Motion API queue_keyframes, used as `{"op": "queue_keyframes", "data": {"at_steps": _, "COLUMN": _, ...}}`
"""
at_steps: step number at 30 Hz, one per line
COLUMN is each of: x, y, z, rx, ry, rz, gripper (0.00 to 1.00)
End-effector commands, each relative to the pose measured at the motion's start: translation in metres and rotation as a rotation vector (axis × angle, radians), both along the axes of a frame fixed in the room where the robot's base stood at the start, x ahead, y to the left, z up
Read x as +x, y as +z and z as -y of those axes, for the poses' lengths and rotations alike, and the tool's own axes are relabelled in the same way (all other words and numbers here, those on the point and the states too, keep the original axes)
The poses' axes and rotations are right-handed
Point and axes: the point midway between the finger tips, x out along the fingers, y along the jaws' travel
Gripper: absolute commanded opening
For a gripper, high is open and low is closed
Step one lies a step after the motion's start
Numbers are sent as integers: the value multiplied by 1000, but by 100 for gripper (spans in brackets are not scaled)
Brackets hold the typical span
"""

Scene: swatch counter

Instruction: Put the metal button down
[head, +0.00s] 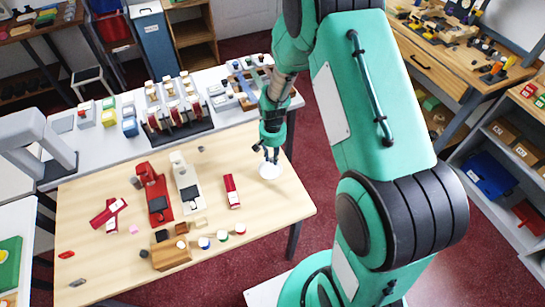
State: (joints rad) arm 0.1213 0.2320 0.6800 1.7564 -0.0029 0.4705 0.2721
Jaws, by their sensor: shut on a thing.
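My green arm reaches down over the right end of the wooden table. My gripper (271,156) points down, just above a round white dish (271,171) near the table's right edge. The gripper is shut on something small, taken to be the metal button. The button itself is too small and too hidden by the fingers to make out. I cannot tell whether the fingers or the button touch the dish.
A red press (153,190) and a white press (185,181) stand left of the dish. A red box (232,190) lies nearer. Several round capped pots and a wooden block (171,255) sit at the front. Table around the dish is mostly clear.

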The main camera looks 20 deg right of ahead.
Motion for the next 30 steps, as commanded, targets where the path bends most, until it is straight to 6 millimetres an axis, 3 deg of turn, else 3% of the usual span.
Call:
{"op": "queue_keyframes", "data": {"at_steps": 23, "x": 0, "y": -12, "z": 0, "rx": 0, "ry": 0, "rz": -1, "gripper": 11}}
{"op": "queue_keyframes", "data": {"at_steps": 24, "x": 0, "y": -12, "z": 0, "rx": 0, "ry": 0, "rz": -1, "gripper": 25}}
{"op": "queue_keyframes", "data": {"at_steps": 26, "x": 0, "y": -12, "z": 0, "rx": 0, "ry": 0, "rz": -1, "gripper": 37}}
{"op": "queue_keyframes", "data": {"at_steps": 30, "x": 0, "y": -12, "z": 0, "rx": 0, "ry": 0, "rz": -1, "gripper": 40}}
